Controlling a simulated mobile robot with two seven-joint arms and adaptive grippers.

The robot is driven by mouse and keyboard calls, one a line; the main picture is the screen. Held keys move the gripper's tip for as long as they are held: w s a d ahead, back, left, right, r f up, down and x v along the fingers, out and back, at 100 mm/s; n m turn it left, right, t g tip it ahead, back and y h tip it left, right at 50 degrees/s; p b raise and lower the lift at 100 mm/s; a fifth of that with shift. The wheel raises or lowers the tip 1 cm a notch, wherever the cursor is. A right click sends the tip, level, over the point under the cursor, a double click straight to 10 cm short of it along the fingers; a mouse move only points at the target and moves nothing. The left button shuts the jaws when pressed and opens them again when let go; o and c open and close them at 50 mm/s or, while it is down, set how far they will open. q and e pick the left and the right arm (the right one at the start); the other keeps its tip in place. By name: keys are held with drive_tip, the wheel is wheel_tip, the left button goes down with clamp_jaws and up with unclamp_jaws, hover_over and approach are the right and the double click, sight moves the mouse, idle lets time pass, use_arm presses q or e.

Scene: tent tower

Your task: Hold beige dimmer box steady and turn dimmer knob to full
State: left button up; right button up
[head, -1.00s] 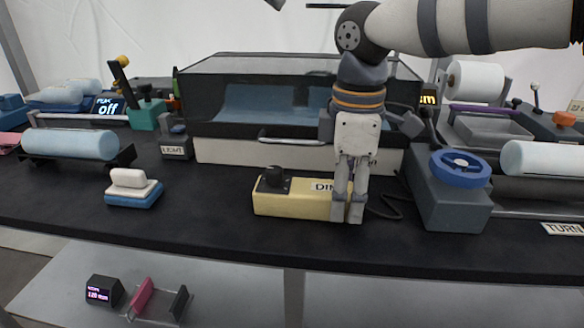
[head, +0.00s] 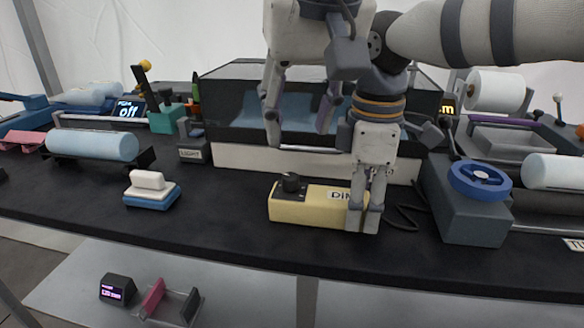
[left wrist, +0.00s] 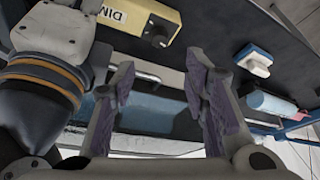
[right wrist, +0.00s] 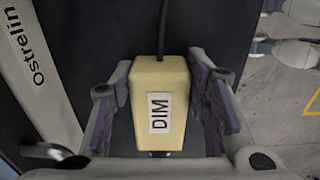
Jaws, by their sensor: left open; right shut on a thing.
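The beige dimmer box (head: 312,208) lies on the black table, its "DIM" label facing up. Its dark knob (head: 291,183) stands on the left end of the box. My right gripper (head: 364,222) is shut on the right end of the box; in the right wrist view the box (right wrist: 158,82) sits between its fingers. My left gripper (head: 298,138) is open and empty, above and behind the knob. In the left wrist view, the knob (left wrist: 158,32) and box (left wrist: 128,14) show beyond the open fingers (left wrist: 164,80).
A grey block with a blue handwheel (head: 480,180) stands right of the box. A blue and white block (head: 151,189) lies to the left. A glass-fronted cabinet (head: 240,110) stands behind. Free table lies between the blue and white block and the box.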

sight(291, 176)
use_arm(q)
drive_tip(key=x, duration=1)
drive_tip(key=shift+w+d+f, duration=0.1)
drive_tip(key=shift+f, duration=0.2)
clamp_jaws()
